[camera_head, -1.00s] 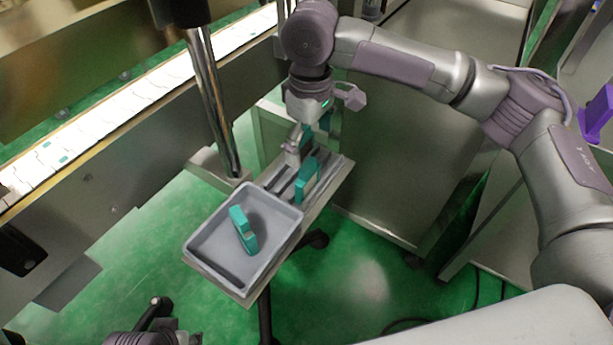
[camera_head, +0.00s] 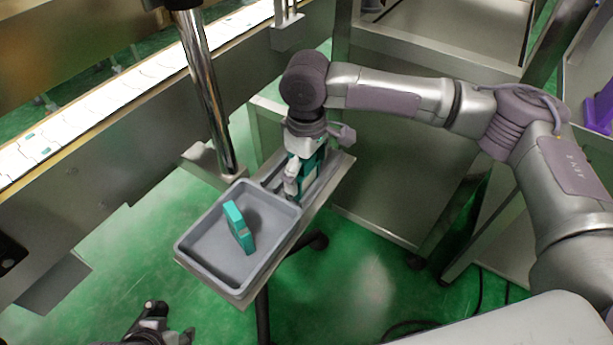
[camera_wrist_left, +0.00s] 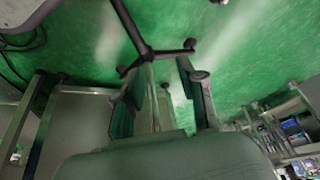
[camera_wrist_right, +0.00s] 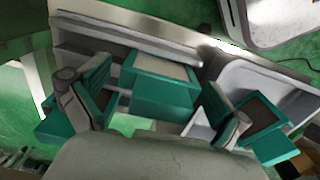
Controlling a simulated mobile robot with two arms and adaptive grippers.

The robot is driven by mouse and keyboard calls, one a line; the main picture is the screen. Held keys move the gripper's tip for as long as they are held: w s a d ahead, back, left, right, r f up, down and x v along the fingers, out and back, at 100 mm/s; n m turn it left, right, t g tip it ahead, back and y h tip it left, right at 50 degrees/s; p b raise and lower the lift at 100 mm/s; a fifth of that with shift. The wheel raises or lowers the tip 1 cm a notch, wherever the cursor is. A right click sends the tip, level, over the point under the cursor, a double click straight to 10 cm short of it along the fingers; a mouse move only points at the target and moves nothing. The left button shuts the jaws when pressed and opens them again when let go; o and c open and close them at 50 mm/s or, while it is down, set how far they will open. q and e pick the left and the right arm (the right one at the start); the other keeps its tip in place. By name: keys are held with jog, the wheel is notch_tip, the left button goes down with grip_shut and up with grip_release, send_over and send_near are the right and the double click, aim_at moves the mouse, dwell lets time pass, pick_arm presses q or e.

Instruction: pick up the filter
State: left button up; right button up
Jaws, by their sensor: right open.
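A teal block-shaped filter with a pale top (camera_wrist_right: 163,82) sits on the metal holder (camera_head: 325,183) beside the tray. My right gripper (camera_head: 298,182) is lowered over this holder and mostly hides the filter in the head view. In the right wrist view its two fingers stand apart, one on each side of the filter, with gaps visible. A second teal filter (camera_head: 239,228) stands tilted in the grey tray (camera_head: 197,254). My left gripper (camera_head: 165,327) is at the bottom left of the head view; its fingers are apart and empty in the left wrist view (camera_wrist_left: 162,85).
A shiny vertical post (camera_head: 212,105) rises just left of the holder. A conveyor line (camera_head: 90,115) runs along the upper left. Metal cabinets (camera_head: 400,150) stand behind my right arm. Open green floor lies around the stand.

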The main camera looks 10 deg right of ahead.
jog(key=c, duration=1.1)
jog(key=shift+r, duration=0.15)
jog(key=shift+c, duration=0.2)
